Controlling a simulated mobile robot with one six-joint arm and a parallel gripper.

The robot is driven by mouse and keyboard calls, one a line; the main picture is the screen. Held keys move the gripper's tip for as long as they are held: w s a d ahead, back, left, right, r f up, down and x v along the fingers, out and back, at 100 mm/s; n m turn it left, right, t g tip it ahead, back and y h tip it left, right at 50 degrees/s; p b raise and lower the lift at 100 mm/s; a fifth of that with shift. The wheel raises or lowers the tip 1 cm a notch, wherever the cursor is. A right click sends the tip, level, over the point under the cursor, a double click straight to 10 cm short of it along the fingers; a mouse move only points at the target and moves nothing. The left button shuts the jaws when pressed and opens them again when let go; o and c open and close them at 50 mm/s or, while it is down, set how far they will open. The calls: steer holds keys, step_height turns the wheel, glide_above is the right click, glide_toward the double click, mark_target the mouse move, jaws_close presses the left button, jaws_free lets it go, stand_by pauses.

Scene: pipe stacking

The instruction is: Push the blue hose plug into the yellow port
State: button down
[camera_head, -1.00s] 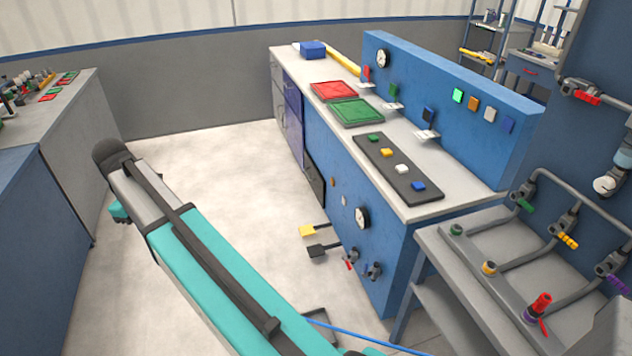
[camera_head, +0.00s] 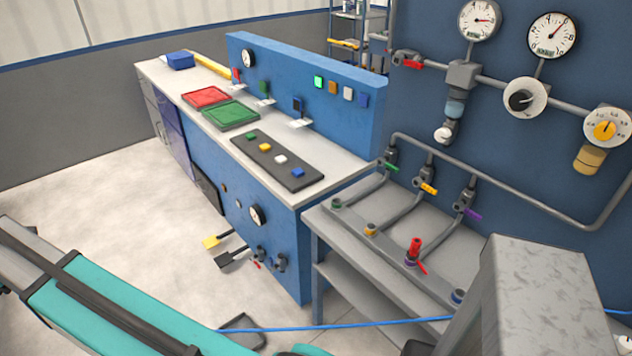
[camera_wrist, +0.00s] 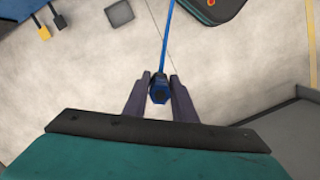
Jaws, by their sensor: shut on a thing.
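The blue hose plug (camera_wrist: 159,92) sits between the two fingers of my gripper (camera_wrist: 160,79) in the wrist view, with the fingers shut on it. Its thin blue hose (camera_wrist: 167,32) runs up out of that view. The hose also crosses the bottom of the head view (camera_head: 360,324). The yellow port (camera_head: 370,229) is on a grey strip on the low bench in the head view, and it looks empty. The plug is over bare floor in the wrist view, with no port near it. My gripper is not visible in the head view.
Beside the yellow port are a green port (camera_head: 336,204), a port with a red plug (camera_head: 414,247) and a blue port (camera_head: 458,296). Valves and bent pipes rise behind them. A grey box (camera_head: 535,295) stands at the right front.

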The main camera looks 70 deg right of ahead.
steer(key=shift+a, duration=0.25)
steer(key=shift+d, duration=0.1)
steer(key=s+d+r+m+p, duration=0.1)
steer(key=s+d+p, duration=0.35)
steer(key=d, duration=1.25)
steer(key=s+d+r+m+p, duration=0.1)
steer(key=s+d, duration=0.6)
steer(key=d, duration=1)
steer(key=s+d+r+m+p, duration=0.1)
steer(key=s+d+m+p, duration=0.15)
steer(key=s+d, duration=1.3)
steer(key=s+d+p, duration=0.1)
steer(key=s+d, duration=0.2)
steer(key=s, duration=0.8)
steer(key=s+d+r+p, duration=0.1)
steer(key=s+d+p, duration=0.1)
steer(key=s, duration=1)
steer(key=s+d+r+m+p, duration=0.1)
steer(key=s+d, duration=0.3)
steer(key=s, duration=0.7)
steer(key=shift+s+d+r+y+p, duration=0.3)
steer(key=shift+d+y+p, duration=0.1)
steer(key=shift+p, duration=0.35)
steer(key=shift+f, duration=0.15)
